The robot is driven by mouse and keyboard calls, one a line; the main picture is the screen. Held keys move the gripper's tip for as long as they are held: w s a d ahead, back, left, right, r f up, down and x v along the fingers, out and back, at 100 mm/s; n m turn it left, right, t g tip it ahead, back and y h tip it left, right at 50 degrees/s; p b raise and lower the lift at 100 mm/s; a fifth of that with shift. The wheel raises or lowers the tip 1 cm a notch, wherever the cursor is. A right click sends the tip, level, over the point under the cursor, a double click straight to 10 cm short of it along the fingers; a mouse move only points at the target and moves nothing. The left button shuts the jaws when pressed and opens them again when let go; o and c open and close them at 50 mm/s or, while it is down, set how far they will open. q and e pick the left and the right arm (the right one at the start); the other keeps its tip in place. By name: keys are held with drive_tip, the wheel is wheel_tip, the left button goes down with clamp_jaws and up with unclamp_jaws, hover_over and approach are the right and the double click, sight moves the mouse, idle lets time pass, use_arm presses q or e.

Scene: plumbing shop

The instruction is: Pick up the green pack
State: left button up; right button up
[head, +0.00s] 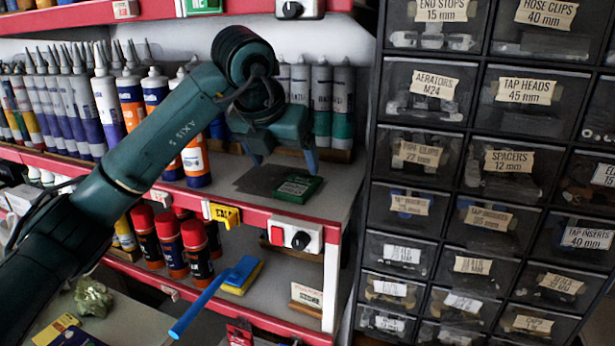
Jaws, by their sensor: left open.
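The green pack (298,188) is a small flat dark-green box with pale print. It lies on the shelf (331,189) near its front edge. My left gripper (284,166) points down over the shelf with its fingers apart and nothing between them. Its fingertips are above the pack, one to the left and one near its right side, apart from it as far as I can tell. A shadow falls on the shelf left of the pack. My right gripper is not in the view.
Grey-green tubes (321,104) stand behind the pack. Orange-and-white cartridges (196,153) stand to the left. A dark drawer cabinet (417,149) rises on the right. A switch box (296,236) is on the red shelf edge below, and a blue-handled brush (221,288) sticks out lower down.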

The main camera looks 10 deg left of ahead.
sight(299, 183)
use_arm(q)
drive_tip(key=shift+w+d+f, duration=0.1)
drive_tip(key=shift+w+f, duration=0.65)
drive_tip(key=shift+w, duration=0.2)
drive_tip(key=shift+f+p, duration=0.25)
drive_tip(key=shift+p, duration=0.15)
drive_tip(key=x, duration=0.1)
drive_tip(key=p+x, duration=0.1)
drive_tip(key=x, duration=0.2)
drive_tip(key=shift+w+d+f, duration=0.1)
drive_tip(key=shift+w+d, duration=0.25)
drive_tip(key=shift+f, duration=0.2)
drive_tip(key=shift+w, duration=0.1)
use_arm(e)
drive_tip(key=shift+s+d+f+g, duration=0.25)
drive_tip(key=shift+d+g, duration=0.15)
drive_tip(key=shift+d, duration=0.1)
use_arm(q)
drive_tip(key=shift+c, duration=0.5)
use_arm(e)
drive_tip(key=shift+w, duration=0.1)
use_arm(q)
drive_tip(key=shift+c, duration=0.8)
drive_tip(key=c, duration=0.8)
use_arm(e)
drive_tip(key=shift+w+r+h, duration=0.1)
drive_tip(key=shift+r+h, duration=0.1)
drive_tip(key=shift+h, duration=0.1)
